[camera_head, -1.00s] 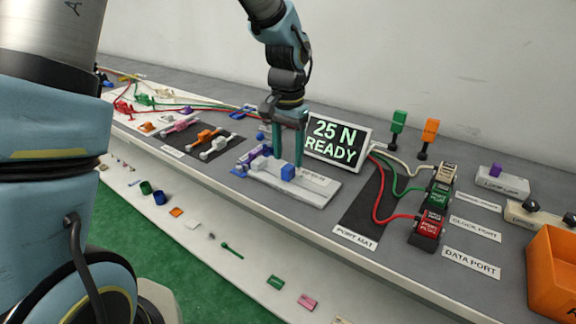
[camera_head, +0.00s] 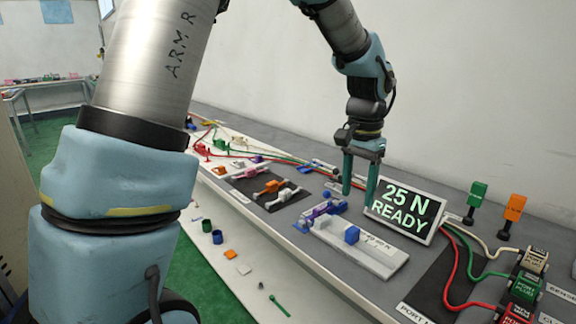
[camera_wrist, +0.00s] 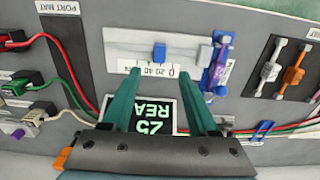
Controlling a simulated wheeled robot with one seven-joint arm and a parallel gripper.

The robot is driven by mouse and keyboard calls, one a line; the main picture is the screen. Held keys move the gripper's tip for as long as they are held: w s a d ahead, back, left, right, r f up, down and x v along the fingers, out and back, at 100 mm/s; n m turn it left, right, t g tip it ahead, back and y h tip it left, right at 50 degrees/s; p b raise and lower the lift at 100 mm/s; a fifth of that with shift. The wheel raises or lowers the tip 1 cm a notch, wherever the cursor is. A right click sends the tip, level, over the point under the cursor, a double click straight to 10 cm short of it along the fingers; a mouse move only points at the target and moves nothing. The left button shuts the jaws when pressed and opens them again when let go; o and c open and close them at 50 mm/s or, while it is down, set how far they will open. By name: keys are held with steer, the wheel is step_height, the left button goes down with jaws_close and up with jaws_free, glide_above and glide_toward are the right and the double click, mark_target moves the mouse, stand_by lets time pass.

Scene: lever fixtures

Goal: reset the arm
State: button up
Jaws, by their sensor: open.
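My gripper (camera_head: 359,174) is open and empty, with its two teal fingers pointing down above the bench. The fingers (camera_wrist: 164,105) touch neither.
A dark mat with orange and white lever pieces (camera_head: 270,188) is left of the fixture. Red, green and white cables lead to port plugs (camera_head: 525,287) at the right. Green and orange upright blocks (camera_head: 477,194) stand behind. A lower shelf holds small loose parts.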

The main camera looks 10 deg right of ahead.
steer(key=w+a+n+p, duration=0.1)
steer(key=w+a+n, duration=0.1)
steer(key=a, duration=0.6)
steer(key=w+a+n, duration=0.2)
steer(key=a+n, duration=0.1)
steer(key=a, duration=0.5)
steer(key=s+a+f+n, duration=0.1)
steer(key=s+a+n, duration=0.1)
steer(key=a, duration=0.6)
steer(key=s+a+f+n+t+p, duration=0.1)
steer(key=a+n, duration=0.3)
steer(key=a, duration=0.5)
steer(key=shift+s+a+t, duration=0.15)
steer(key=shift+s+t, duration=0.15)
steer(key=shift+s, duration=0.4)
steer(key=shift+f, duration=0.1)
